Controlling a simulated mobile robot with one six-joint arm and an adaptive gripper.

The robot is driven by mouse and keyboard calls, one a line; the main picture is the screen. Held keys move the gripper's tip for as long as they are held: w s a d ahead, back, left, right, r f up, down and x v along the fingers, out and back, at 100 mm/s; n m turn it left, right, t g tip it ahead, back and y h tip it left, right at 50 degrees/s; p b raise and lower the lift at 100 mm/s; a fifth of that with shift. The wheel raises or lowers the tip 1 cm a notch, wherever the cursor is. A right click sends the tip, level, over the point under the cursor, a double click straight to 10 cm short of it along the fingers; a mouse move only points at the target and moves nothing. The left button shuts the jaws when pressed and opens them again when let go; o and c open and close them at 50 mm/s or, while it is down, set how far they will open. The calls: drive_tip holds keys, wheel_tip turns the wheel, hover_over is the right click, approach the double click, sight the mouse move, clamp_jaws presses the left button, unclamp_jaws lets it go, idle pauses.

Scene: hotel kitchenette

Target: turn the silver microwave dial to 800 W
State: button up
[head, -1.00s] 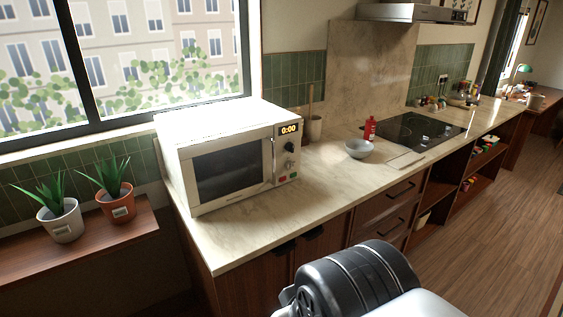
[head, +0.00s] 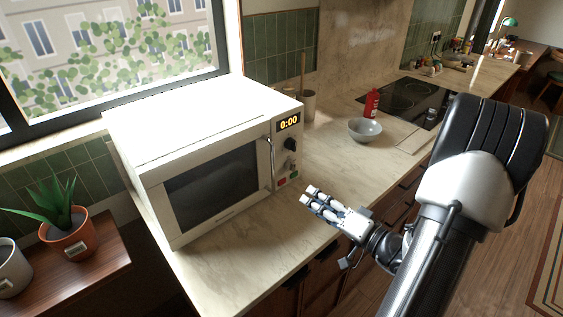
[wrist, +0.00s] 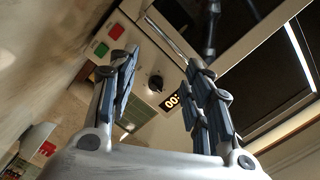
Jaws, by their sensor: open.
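The white microwave (head: 185,122) stands on the counter with its door shut. Its right-hand panel has a lit display (head: 288,123) reading 0:00 and a black dial (head: 290,144). Below it a small, paler silver dial (head: 291,161) shows faintly; its pointer setting is too small to read. My gripper (head: 311,195) is open and empty, in front of and to the right of the panel, apart from it. In the wrist view the panel, with the black dial (wrist: 155,82), lies beyond my open fingers (wrist: 163,65); I cannot make out the silver dial there.
The door's vertical handle (head: 270,160) stands out just left of the panel. Red and green buttons (wrist: 110,53) sit at the panel's bottom. A grey bowl (head: 365,131), red bottle (head: 371,103) and utensil crock (head: 305,106) stand to the right. The front counter is clear.

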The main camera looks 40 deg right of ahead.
sight(291, 166)
drive_tip(key=d+h, duration=0.1)
drive_tip(key=s+d+f+m+h, duration=0.1)
drive_tip(key=d, duration=0.1)
drive_tip(key=s+d+h, duration=0.1)
drive_tip(key=shift+d+f+m+t, duration=0.3)
drive_tip(key=shift+d+f, duration=0.1)
drive_tip(key=w+b, duration=0.2)
drive_tip(key=w, duration=1.5)
drive_tip(key=shift+d, duration=0.3)
drive_tip(key=shift+c, duration=0.4)
drive_tip(key=c, duration=1)
